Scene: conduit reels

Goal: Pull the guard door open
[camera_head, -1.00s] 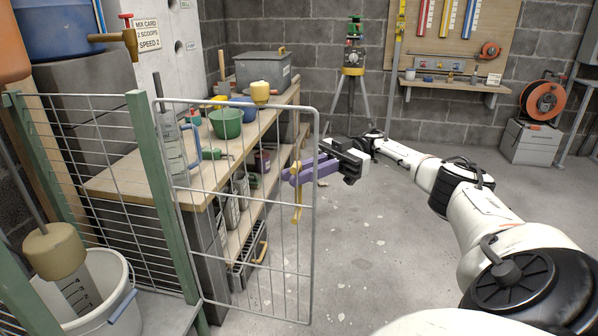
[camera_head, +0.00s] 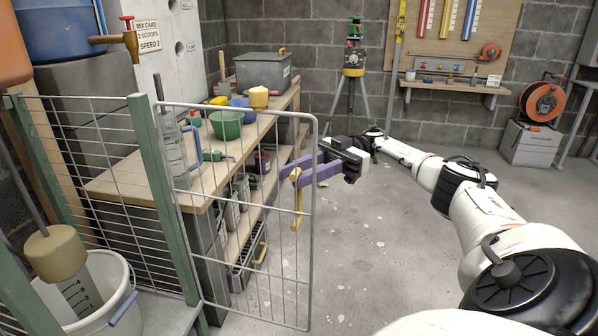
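The guard door (camera_head: 258,262) is a wire-mesh panel in a grey tube frame, on the left half of the head view. Its left side stands at a green post (camera_head: 165,200), and its free edge is at the right, out over the floor. A yellow handle (camera_head: 296,205) stands upright near that free edge. My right gripper (camera_head: 292,172) reaches in from the right, with its purple fingers at the top of the handle. The fingers look slightly apart at the handle; whether they clamp it is not clear. My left gripper is not in view.
Behind the door stands a wooden workbench (camera_head: 105,183) with a green bowl (camera_head: 227,125), a grey box (camera_head: 262,73) and tools. A white bucket (camera_head: 118,318) is at the lower left. A tripod with an instrument (camera_head: 353,60) stands at the back. The floor right of the door is clear.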

